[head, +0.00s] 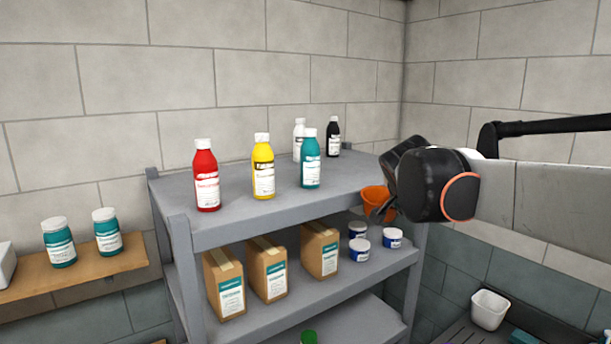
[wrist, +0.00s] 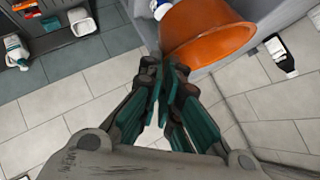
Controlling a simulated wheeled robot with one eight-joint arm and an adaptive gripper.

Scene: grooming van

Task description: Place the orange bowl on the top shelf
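The orange bowl (head: 376,198) is at the right front corner of the grey shelf unit, level with the top shelf (head: 285,207), and looks tilted. My gripper (head: 392,205) is at its right side, with the fingertips mostly hidden by my wrist in the head view. In the wrist view the bowl (wrist: 205,35) is large, just beyond the teal fingers (wrist: 168,68), which are close together at its rim. They look shut on the rim, though the contact is partly hidden.
On the top shelf stand a red bottle (head: 206,178), a yellow bottle (head: 263,168), a teal bottle (head: 311,162), a white bottle (head: 298,138) and a black bottle (head: 333,136). Its right part is free. Boxes (head: 268,268) and small tubs (head: 359,248) fill the shelf below.

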